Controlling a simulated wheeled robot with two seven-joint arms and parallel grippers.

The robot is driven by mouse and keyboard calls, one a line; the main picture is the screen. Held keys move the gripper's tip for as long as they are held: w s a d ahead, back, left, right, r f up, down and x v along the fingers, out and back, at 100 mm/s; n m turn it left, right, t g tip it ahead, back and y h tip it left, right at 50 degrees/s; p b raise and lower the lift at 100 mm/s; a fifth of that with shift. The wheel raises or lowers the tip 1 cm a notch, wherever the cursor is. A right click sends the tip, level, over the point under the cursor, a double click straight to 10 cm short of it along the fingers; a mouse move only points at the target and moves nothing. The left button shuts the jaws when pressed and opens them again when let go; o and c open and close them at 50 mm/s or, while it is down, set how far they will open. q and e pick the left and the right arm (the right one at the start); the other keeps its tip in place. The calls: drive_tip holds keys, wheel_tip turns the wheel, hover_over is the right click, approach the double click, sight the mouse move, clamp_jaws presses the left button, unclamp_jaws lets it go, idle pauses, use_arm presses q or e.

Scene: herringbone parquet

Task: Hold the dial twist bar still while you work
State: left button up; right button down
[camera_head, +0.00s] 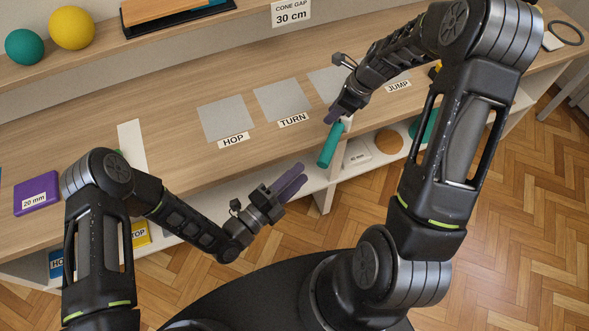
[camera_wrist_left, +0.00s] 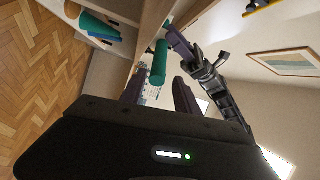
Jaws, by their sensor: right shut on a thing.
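A teal cylindrical bar (camera_head: 330,147) hangs tilted at the front edge of the wooden bench top, its upper end in my right gripper (camera_head: 334,115). I take it for the dial twist bar; no dial is visible on it. The right gripper is shut on that end. My left gripper (camera_head: 288,181) is open and empty, in front of the bench, below and left of the bar and apart from it. In the left wrist view, the bar (camera_wrist_left: 159,63) stands beyond and between the left fingers (camera_wrist_left: 160,95), with the right gripper (camera_wrist_left: 180,42) at its end.
The bench top (camera_head: 180,95) carries grey squares by the HOP (camera_head: 233,140) and TURN (camera_head: 293,121) labels, and a purple 20 mm block (camera_head: 37,193). A lower shelf holds a white block (camera_head: 357,151) and an orange disc (camera_head: 389,144). Parquet floor (camera_head: 510,220) is clear at right.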

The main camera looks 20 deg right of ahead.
drive_tip(key=c, duration=1)
unclamp_jaws()
drive_tip(key=shift+c, duration=0.2)
drive_tip(key=v, duration=1.2)
drive_tip(key=shift+f, duration=0.1)
